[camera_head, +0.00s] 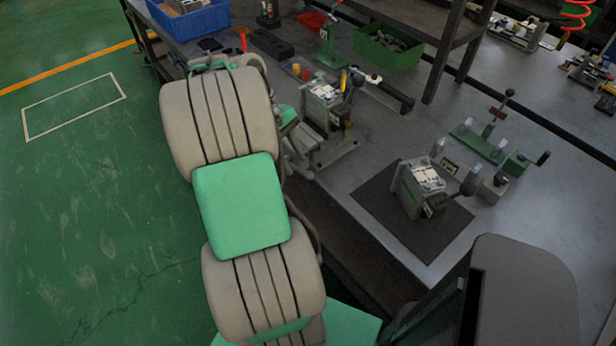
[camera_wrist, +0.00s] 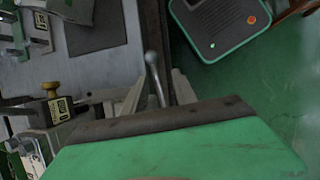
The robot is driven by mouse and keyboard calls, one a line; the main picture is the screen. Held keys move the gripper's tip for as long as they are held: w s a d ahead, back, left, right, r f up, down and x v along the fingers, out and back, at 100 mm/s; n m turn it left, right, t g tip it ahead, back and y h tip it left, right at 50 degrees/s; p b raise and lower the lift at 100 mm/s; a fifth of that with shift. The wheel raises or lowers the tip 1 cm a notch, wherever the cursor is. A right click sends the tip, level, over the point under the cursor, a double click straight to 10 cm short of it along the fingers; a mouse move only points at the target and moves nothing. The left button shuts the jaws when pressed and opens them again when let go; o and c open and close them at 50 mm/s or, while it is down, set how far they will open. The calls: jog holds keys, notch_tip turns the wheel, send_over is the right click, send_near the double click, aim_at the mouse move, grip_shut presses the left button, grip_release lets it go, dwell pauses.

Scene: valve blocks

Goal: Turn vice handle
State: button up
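The vice (camera_head: 325,145) stands at the near edge of the bench, with a valve block (camera_head: 323,93) on top. It also shows at lower left in the wrist view (camera_wrist: 85,112). A metal handle with a ball end (camera_wrist: 152,58) sticks out past the bench edge in the wrist view. My gripper (camera_wrist: 159,82) is open, with one pale finger on each side of the handle's shaft. Gaps show between the shaft and the fingers, so I see no grip. In the head view my arm hides the handle and most of my gripper.
A second block fixture (camera_head: 418,188) stands on a dark mat (camera_head: 375,198) to the right. A green clamp fixture (camera_head: 485,145) is farther right. A green bin (camera_head: 388,50) and a blue bin (camera_head: 190,18) stand at the back. Open green floor (camera_head: 90,190) lies left of the bench.

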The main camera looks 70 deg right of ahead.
jog(key=s+b+x, duration=0.1)
jog(key=b+x, duration=0.1)
jog(key=x, duration=0.6)
jog(key=shift+d, duration=0.15)
jog(key=shift+s, duration=0.1)
jog(key=shift+c, duration=0.2)
grip_shut()
dwell(0.8)
